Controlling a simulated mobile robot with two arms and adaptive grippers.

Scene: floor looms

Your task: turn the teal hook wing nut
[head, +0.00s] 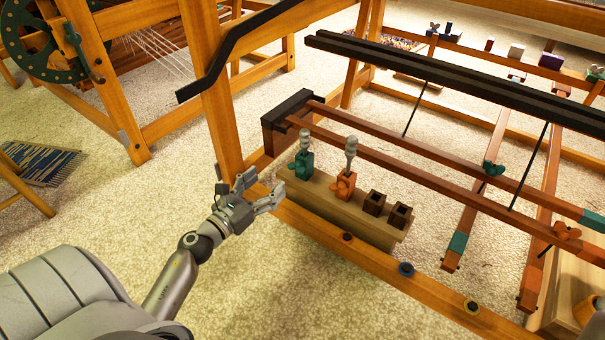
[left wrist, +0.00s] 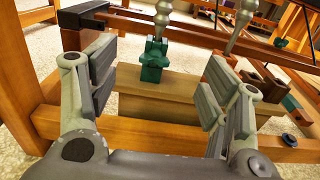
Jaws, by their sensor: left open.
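A teal piece with wing-like lobes (head: 303,166) stands at the left end of a wooden block, with a grey ribbed post above it. It also shows between my fingers in the left wrist view (left wrist: 154,62). Another teal wing nut (head: 493,168) sits on a brown bar farther right. I cannot tell for sure which of them is the hook wing nut. My left gripper (head: 262,191) is open and empty, left of the block and pointing at the nearer teal piece. In the left wrist view its fingers (left wrist: 155,90) are spread, apart from that piece. My right gripper is not in view.
The wooden block (head: 330,213) also bears an orange piece (head: 344,184) with a grey post and two dark square sockets (head: 374,203). A loom rail (head: 345,236) runs along its front. A loom post (head: 222,125) stands behind my gripper.

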